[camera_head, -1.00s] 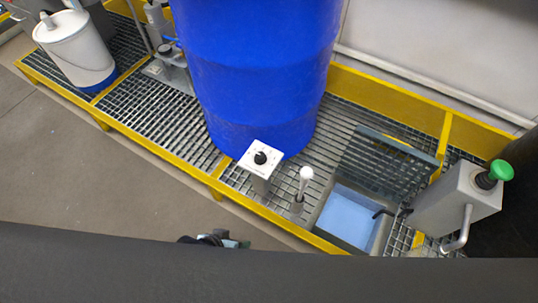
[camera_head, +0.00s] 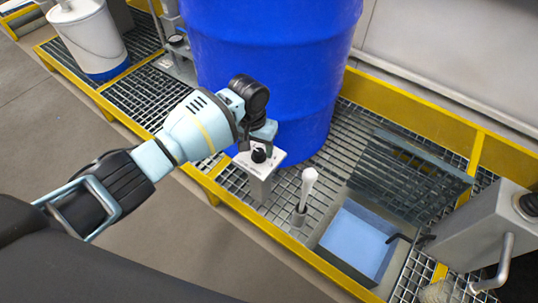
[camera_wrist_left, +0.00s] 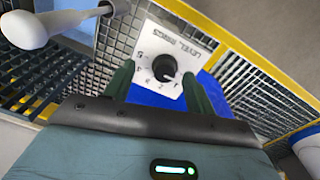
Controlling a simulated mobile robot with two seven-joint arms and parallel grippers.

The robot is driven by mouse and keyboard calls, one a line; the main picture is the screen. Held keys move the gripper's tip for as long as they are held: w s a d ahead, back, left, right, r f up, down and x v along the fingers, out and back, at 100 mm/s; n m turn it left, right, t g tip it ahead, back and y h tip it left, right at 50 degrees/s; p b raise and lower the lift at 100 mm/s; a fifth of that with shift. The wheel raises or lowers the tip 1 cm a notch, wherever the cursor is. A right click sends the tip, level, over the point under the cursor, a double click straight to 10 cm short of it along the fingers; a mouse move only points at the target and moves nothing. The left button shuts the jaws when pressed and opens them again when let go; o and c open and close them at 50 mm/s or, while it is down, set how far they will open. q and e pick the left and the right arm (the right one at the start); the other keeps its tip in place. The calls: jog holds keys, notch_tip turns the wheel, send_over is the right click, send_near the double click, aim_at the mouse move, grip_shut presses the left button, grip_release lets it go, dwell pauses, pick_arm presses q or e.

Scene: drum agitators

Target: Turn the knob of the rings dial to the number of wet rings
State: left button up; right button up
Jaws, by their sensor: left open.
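The rings dial (camera_head: 278,158) is a white square plate on a grey post beside the blue drum. In the left wrist view its plate (camera_wrist_left: 185,45) reads "LEVEL RINGS" upside down, with small numbers around a black knob (camera_wrist_left: 164,68). The knob (camera_head: 259,155) also shows in the head view. Which number it points to is too small to tell surely. My left gripper (camera_head: 260,138) is open above the dial. In the left wrist view its dark fingers (camera_wrist_left: 159,88) lie on either side of the knob, apart from it. My right gripper is out of view.
A white-headed rod (camera_head: 309,180) stands in a holder right of the dial. Beyond it are an open basin of pale blue liquid (camera_head: 357,240) and a grey box (camera_head: 478,228) with a handle. The blue drum (camera_head: 265,65) stands close behind, on yellow-edged grating.

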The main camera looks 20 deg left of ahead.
aim_at(259, 151)
pick_arm(q)
jog(key=shift+w+a+r+y+b, duration=0.15)
jog(key=shift+w+r+b, duration=0.1)
jog(key=shift+w+r, duration=0.35)
jog(key=shift+w+a+r+y+b, duration=0.15)
jog(key=shift+w+r+b, duration=0.05)
jog(key=shift+w+r, duration=0.45)
jog(key=shift+r, duration=0.35)
jog(key=shift+f+b, duration=1.45)
jog(key=shift+f, duration=2.5)
jog(key=c, duration=0.8)
jog(key=shift+c, duration=0.8)
jog(key=shift+r, duration=0.1)
